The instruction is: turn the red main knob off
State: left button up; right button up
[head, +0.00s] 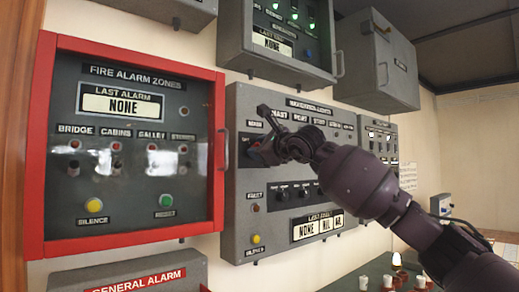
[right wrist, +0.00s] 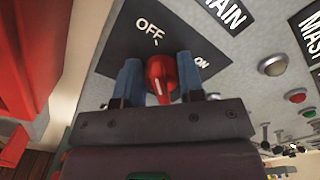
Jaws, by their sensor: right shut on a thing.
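The red main knob (right wrist: 160,72) is in the right wrist view, on a dark plate (right wrist: 125,45) with an OFF label above it and an ON label to its right. A white line shows on the knob; I cannot tell for certain which label it points to. My right gripper (right wrist: 160,80) has its two blue fingers closed on either side of the knob. In the head view my right gripper (head: 257,147) is at the upper left of the grey navigation lights panel (head: 290,185), and it mostly hides the knob. My left gripper is not in view.
A red-framed fire alarm panel (head: 42,150) is close on the left, with a handle on its right edge. Grey boxes (head: 375,60) hang above. A general alarm box (head: 130,275) is below. In the wrist view, red and green lamps (right wrist: 272,65) are right of the knob.

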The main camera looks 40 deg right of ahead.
jog(key=o, duration=0.8)
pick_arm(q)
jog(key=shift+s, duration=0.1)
pick_arm(e)
jog(key=shift+o, duration=0.2)
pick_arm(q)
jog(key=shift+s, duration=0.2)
pick_arm(e)
jog(key=shift+s, duration=0.1)
jog(key=shift+s, duration=0.2)
pick_arm(q)
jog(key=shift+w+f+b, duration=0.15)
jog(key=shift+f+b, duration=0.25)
jog(key=shift+b, duration=0.1)
pick_arm(e)
jog(key=s, duration=1)
jog(key=shift+s+d, duration=0.15)
jog(key=shift+d, duration=0.25)
